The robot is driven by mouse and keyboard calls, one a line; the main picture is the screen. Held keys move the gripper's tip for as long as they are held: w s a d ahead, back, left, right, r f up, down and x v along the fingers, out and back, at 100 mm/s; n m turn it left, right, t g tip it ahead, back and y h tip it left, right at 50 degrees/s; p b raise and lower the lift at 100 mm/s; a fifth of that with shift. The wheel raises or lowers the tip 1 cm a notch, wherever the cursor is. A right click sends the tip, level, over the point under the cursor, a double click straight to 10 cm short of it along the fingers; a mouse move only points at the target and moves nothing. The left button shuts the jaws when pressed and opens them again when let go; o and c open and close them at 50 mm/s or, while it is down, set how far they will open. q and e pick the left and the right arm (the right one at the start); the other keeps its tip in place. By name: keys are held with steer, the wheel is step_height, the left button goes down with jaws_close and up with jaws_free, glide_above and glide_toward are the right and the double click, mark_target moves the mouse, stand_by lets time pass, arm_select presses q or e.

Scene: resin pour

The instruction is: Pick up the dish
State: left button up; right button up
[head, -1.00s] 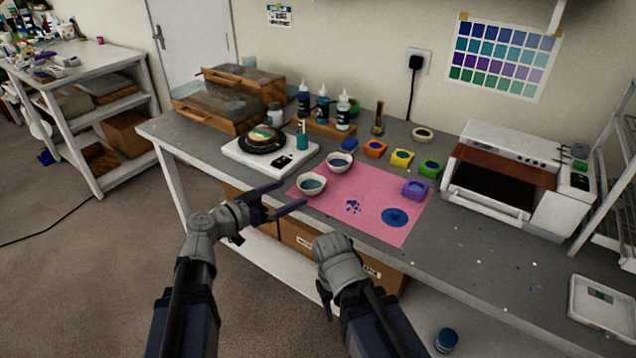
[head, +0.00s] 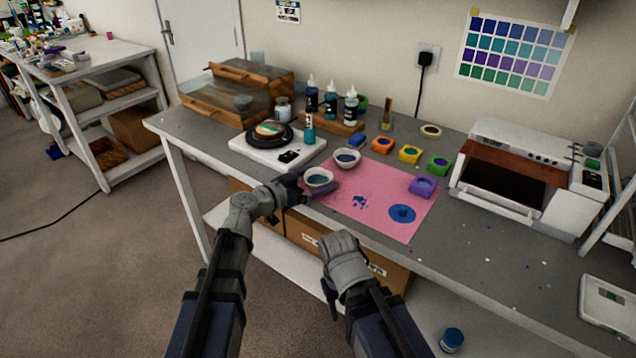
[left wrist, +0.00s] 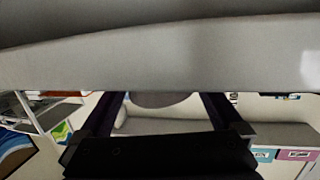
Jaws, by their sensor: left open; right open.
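A small white dish (head: 319,177) with teal liquid in it stands near the left edge of the pink mat (head: 385,195). A second white dish (head: 346,158) with dark bluish content stands just behind it to the right. My left gripper (head: 318,186) is open, with its dark fingers at either side of the nearer dish; I cannot tell whether they touch it. In the left wrist view the open fingers (left wrist: 165,110) show, and a large pale surface fills the top, too close to identify. My right gripper (head: 329,297) is open and empty, low in front of the table.
A white scale (head: 262,158) with a black plate stands left of the dishes. Dropper bottles (head: 330,105) stand behind. Coloured moulds (head: 410,155) line the mat's back, and a purple one (head: 422,186) is at its right. A white oven (head: 515,180) stands right.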

mark_target(326, 175)
arm_select(q)
steer(key=x, duration=0.3)
steer(key=shift+w+d, duration=0.15)
steer(key=shift+w, duration=0.05)
steer(key=c, duration=1)
